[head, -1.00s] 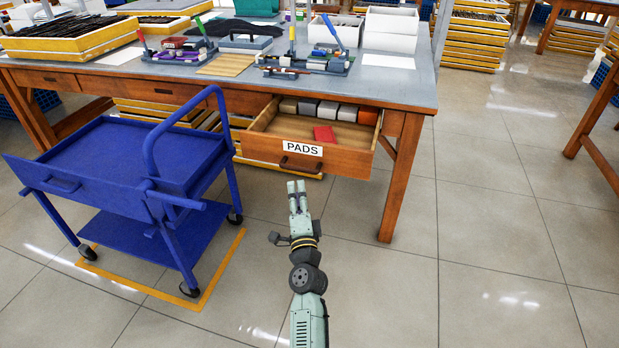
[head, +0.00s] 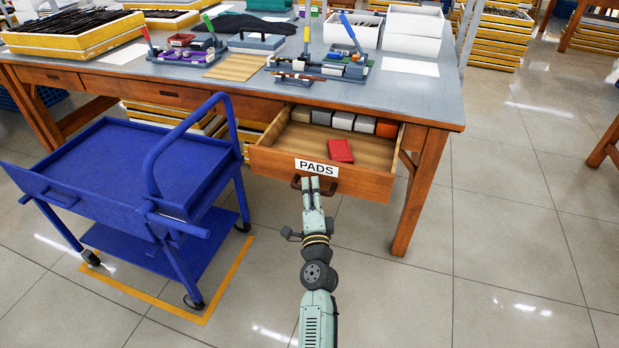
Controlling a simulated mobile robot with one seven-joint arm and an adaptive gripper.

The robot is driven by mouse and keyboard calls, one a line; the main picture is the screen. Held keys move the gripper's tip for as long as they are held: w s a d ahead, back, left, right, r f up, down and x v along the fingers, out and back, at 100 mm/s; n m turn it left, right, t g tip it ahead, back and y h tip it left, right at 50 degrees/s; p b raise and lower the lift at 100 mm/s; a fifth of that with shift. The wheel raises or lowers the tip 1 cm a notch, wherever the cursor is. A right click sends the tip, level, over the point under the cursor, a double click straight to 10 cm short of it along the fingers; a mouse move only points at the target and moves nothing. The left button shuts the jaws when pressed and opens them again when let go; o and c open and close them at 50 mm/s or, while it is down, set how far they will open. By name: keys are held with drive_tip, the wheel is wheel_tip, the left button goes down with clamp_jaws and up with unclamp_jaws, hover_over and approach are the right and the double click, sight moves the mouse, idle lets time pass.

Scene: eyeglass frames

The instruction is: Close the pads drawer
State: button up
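The wooden pads drawer (head: 270,167) stands pulled out from under the workbench, with a white "PADS" label on its front. It holds a red item (head: 340,150) and a row of white, grey and orange blocks (head: 343,121) at the back. A dark handle (head: 296,182) sits below the label. My gripper (head: 318,182) is in front of the drawer front at the handle, overlapping it in view. I cannot tell whether it touches. The two fingers look close together, and whether they are parted is unclear.
A blue cart (head: 130,165) stands close to the left of the drawer, inside a yellow floor outline (head: 232,268). The bench top (head: 420,95) carries tools, trays and white boxes. A bench leg (head: 416,200) stands to the right. The tiled floor at the right is clear.

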drive_tip(key=shift+w+r, duration=0.1)
drive_tip(key=shift+w, duration=0.2)
drive_tip(key=shift+s, duration=0.1)
drive_tip(key=shift+c, duration=0.6)
clamp_jaws()
